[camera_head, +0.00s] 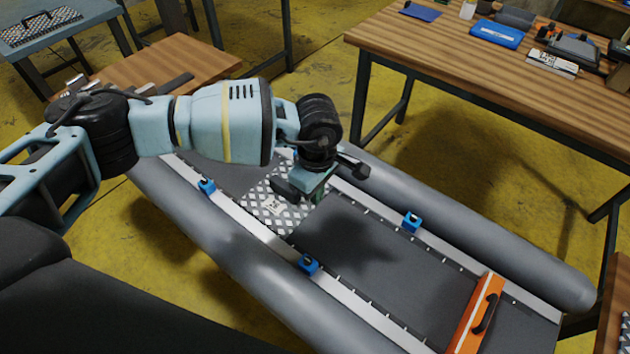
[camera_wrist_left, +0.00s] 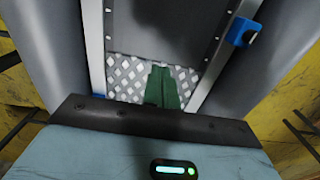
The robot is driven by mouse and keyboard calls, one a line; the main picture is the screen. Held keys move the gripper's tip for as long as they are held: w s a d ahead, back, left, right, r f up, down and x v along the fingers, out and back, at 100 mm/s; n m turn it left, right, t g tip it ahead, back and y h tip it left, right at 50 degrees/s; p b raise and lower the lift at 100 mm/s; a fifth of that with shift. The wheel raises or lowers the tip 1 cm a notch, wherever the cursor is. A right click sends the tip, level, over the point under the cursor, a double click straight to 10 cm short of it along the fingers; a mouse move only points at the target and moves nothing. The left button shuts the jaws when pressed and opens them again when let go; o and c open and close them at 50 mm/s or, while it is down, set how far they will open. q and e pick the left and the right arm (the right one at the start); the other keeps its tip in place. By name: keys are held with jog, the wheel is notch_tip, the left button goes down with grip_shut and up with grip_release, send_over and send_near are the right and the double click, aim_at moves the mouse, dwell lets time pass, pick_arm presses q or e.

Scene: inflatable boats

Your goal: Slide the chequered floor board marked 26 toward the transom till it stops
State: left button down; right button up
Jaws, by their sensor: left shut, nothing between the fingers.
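The chequered floor board (camera_head: 270,207) lies between the pale side rails of the grey inflatable boat, with a small pale mark on it that is too small to read. It also shows in the left wrist view (camera_wrist_left: 128,77). My left gripper (camera_head: 318,197) is shut and empty, pointing down over the board's edge nearer the dark floor. Its green fingers (camera_wrist_left: 162,88) show against the board; contact cannot be told. An orange crosspiece with a black handle (camera_head: 474,318), seemingly the transom, stands across the boat at the lower right. My right gripper is not in view.
Dark floor (camera_head: 375,250) lies between the board and the orange crosspiece, clear of loose objects. Blue clamps (camera_head: 308,264) sit on the rails, another on the far rail (camera_head: 412,222). Grey tubes (camera_head: 480,225) flank the floor. A wooden workbench (camera_head: 480,65) stands beyond.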

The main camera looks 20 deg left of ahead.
aim_at(303, 207)
pick_arm(q)
notch_tip(303, 207, down, 5)
jog(key=shift+f, duration=0.1)
jog(key=shift+w+a, duration=0.25)
jog(key=shift+a, duration=0.4)
jog(key=shift+w+a, duration=0.2)
jog(key=shift+a, duration=0.4)
jog(key=shift+w+a, duration=0.25)
jog(key=shift+a, duration=0.4)
